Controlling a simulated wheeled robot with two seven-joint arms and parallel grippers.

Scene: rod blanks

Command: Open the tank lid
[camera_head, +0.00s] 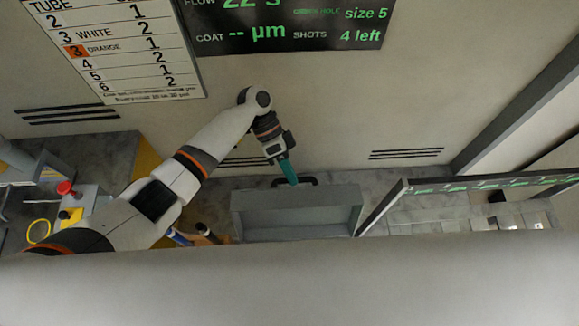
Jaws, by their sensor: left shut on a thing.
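The grey tank lid (295,222) shows at the lower middle as a shallow box shape with raised rims. A black bar handle (308,181) is at its far edge. My left arm reaches in from the left, and my left gripper (290,178) has teal fingers pointing down at the handle. The gripper is shut on the handle; the fingers cover part of it. The tank below the lid is not clearly visible, and I cannot tell the lid's exact angle. My right gripper is out of view.
Rods with blue and dark ends (180,238) stand left of the lid. A box with a red button (65,188) and a yellow ring (38,231) are at far left. A dark-framed panel (405,188) stands close on the right. A pale wall with signs is behind.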

